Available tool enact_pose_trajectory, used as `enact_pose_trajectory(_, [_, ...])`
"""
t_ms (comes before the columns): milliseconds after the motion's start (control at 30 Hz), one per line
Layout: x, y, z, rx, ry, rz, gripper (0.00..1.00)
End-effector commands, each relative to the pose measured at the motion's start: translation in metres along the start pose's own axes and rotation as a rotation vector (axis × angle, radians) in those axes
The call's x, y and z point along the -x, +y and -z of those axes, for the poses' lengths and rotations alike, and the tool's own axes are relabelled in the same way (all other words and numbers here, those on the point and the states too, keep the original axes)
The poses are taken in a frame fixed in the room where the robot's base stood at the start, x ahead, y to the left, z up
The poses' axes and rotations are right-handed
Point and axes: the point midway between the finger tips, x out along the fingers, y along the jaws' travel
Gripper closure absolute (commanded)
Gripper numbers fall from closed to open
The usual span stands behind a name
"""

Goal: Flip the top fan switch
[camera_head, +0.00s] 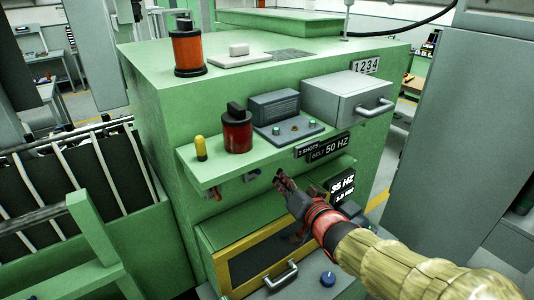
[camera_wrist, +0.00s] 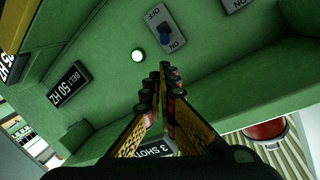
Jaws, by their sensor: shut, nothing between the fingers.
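In the wrist view, a grey switch plate (camera_wrist: 178,57) marked OFF and ON sits on the green panel just beyond my fingertips. Its small blue lever (camera_wrist: 165,38) shows nearer the ON mark. The frames do not show which fan it belongs to. My gripper (camera_wrist: 160,80) is shut and empty, with its tips pointing at the panel near the plate's ON end; I cannot tell if they touch it. In the head view my gripper (camera_head: 280,180) is under the green shelf, and the switch there is hard to make out.
A second plate (camera_wrist: 236,4) is cut off at the wrist view's top edge. A round white light (camera_wrist: 137,56) is beside the first plate. The green shelf (camera_head: 205,172) overhangs my gripper. Below is a yellow-framed door (camera_head: 213,262) with a handle (camera_head: 281,276).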

Motion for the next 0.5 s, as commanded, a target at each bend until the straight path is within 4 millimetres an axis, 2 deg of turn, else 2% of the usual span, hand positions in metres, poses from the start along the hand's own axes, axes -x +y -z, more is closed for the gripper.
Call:
enact_pose_trajectory(367, [-0.0019,-0.0022,-0.0009,-0.007,0.001,0.012,1.00])
enact_pose_trajectory(500, [-0.0106,-0.0019,-0.0012,-0.007,0.000,0.011,1.00])
